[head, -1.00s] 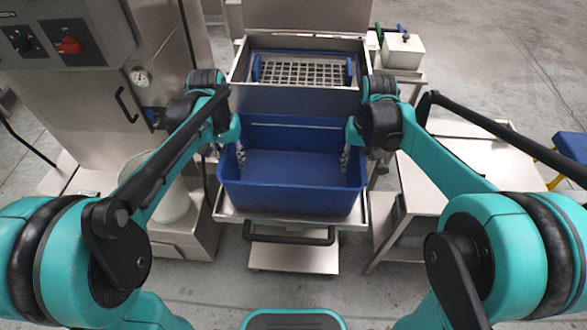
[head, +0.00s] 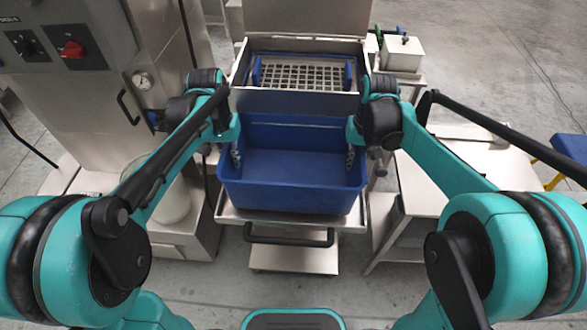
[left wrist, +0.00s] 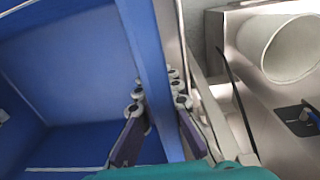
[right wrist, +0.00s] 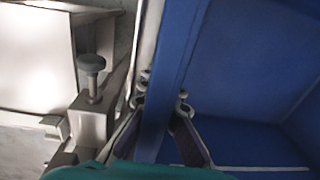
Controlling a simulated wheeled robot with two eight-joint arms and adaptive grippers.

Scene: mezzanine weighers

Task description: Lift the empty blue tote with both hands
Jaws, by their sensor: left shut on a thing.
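The blue tote (head: 290,199) sits upright and empty on a steel stand's top, with its long side facing me. My left gripper (head: 237,154) is shut on the tote's left wall. The left wrist view shows its fingers (left wrist: 157,101) on either side of the blue rim (left wrist: 147,50). My right gripper (head: 352,156) is at the opposite wall. In the right wrist view its fingers (right wrist: 162,97) straddle the rim (right wrist: 180,40), one inside and one outside. I cannot tell whether they press on the wall. The tote's underside is hidden.
A steel bin with a grid (head: 300,73) stands directly behind the tote. A steel cabinet with a red knob (head: 72,50) is at the left, near a white bucket (head: 172,203). A steel table (head: 450,175) stands to the right. The stand's black handle (head: 290,240) projects toward me.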

